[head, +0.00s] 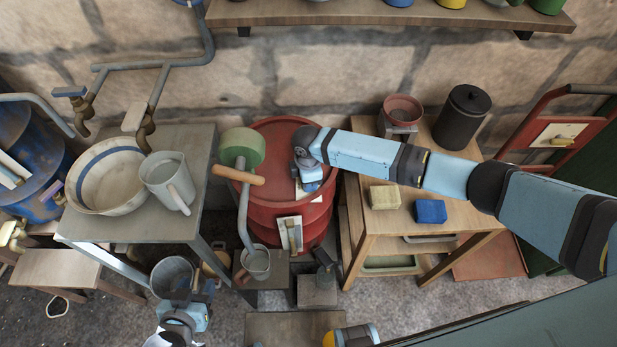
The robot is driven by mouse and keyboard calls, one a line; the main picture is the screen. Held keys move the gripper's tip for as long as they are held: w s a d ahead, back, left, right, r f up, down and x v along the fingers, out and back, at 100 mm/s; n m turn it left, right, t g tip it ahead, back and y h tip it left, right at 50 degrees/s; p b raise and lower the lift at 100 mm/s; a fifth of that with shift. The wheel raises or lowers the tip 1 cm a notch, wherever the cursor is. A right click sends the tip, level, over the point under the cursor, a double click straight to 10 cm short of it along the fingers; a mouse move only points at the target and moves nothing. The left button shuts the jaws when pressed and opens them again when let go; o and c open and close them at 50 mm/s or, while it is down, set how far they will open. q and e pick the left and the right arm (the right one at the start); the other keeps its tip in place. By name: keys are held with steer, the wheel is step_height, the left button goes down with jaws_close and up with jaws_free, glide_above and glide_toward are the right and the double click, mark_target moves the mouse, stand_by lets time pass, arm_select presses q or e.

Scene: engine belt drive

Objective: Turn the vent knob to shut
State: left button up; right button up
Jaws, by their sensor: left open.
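I cannot pick out the vent knob with certainty. The red drum (273,134) stands in the middle. A pale plate (314,197) on its top edge is partly covered by my right wrist. Another pale plate with a brass tap (291,233) is on the drum's front. My right arm reaches in from the right, its gripper (309,184) pointing down over the drum's right edge; its fingers are hidden, and I cannot tell whether it touches anything. My left gripper (191,292) is open, low at the bottom left, beside a grey bucket (172,272) and apart from the drum.
A green-topped hand pump (242,148) with a wooden handle stands at the drum's left. The grey table (197,150) at left holds a bowl (105,176) and a jug (168,180). The wooden table (450,206) at right holds yellow and blue blocks, a red pot and a dark canister.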

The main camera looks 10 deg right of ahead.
steer(key=shift+n, duration=0.3)
stand_by(0.4)
steer(key=o, duration=0.9)
steer(key=shift+o, duration=0.2)
steer(key=shift+r, duration=0.25)
step_height(320, 180, up, 13)
steer(key=shift+w+r, duration=0.2)
steer(key=shift+a+f, duration=0.1)
steer(key=shift+a, duration=0.05)
